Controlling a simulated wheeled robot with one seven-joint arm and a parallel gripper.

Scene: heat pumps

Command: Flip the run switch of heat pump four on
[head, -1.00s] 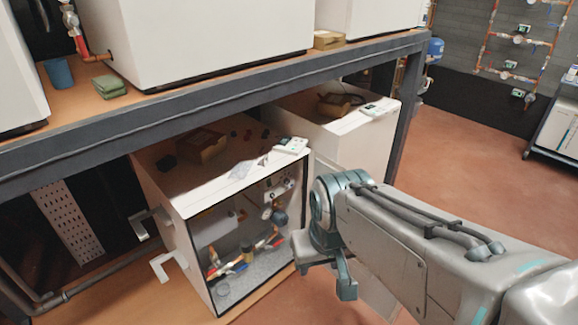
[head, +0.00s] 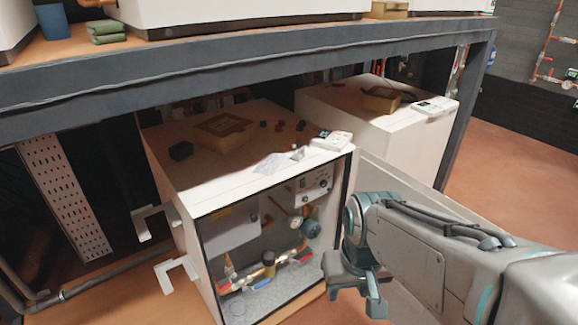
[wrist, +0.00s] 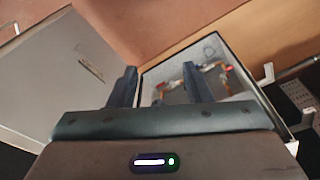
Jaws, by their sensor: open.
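A white heat pump (head: 165,170) stands on the lower level with its front open and its pipes, gauge and valves in view. A small control panel (head: 312,183) with knobs sits in its upper right interior; I cannot make out a run switch or a number. Its door (head: 400,180) stands swung open to the right, partly behind my arm. My gripper (head: 358,300) is in front of the unit's lower right side, apart from the panel. In the wrist view my gripper (wrist: 160,85) is open and empty, with the open cabinet (wrist: 240,85) beyond its fingers.
A dark beam (head: 230,75) of the rack crosses above the unit. Two white handles (head: 175,268) stick out at its left. A second white unit (head: 340,120) stands behind to the right. A cardboard box (head: 222,130) and a handheld device (head: 331,140) lie on top.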

